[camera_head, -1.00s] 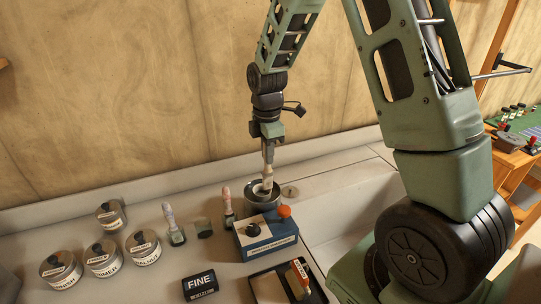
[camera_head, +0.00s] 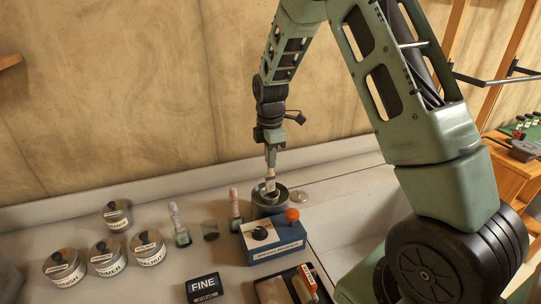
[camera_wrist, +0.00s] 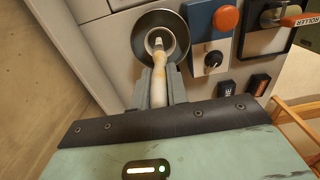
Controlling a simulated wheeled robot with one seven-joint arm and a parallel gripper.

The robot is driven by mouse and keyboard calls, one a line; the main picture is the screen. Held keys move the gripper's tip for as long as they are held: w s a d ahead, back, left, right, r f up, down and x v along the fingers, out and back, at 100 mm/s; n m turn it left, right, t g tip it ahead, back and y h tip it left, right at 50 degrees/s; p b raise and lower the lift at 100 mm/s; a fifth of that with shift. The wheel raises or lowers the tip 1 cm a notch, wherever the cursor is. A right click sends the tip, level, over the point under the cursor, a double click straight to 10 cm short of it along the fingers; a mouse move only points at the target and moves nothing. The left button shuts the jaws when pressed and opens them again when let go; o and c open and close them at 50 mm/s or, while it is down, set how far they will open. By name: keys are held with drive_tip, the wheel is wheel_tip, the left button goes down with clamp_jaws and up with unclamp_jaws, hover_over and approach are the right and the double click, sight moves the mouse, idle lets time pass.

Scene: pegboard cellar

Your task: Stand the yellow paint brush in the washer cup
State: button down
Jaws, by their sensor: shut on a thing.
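The washer cup (camera_head: 284,204) is a dark grey round metal cup on the bench, close to the back wall. My gripper (camera_head: 271,160) is above it, pointing down, shut on the yellow paint brush (camera_head: 270,180). The brush is close to upright, and its lower end is inside the cup's mouth. In the wrist view, the brush (camera_wrist: 159,82) runs from between my fingers (camera_wrist: 158,92) into the round cup (camera_wrist: 180,30). I cannot tell whether its tip touches the cup's bottom.
A blue box (camera_head: 275,246) with an orange knob stands close in front of the cup. Two more upright brushes (camera_head: 178,224) (camera_head: 236,204) stand to its left. Several labelled tins (camera_head: 108,257) are farther left. A FINE block (camera_head: 203,288) and a tray (camera_head: 272,291) lie in front.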

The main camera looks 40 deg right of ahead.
sight(270, 174)
drive_tip(key=shift+f+b, duration=1.75)
drive_tip(key=shift+f, duration=1.35)
drive_tip(key=c, duration=1.3)
unclamp_jaws()
wheel_tip(270, 174, up, 18)
drive_tip(key=b, duration=0.3)
drive_tip(key=shift+f+b, duration=0.25)
drive_tip(key=shift+b, duration=0.05)
drive_tip(key=shift+s+f, duration=0.1)
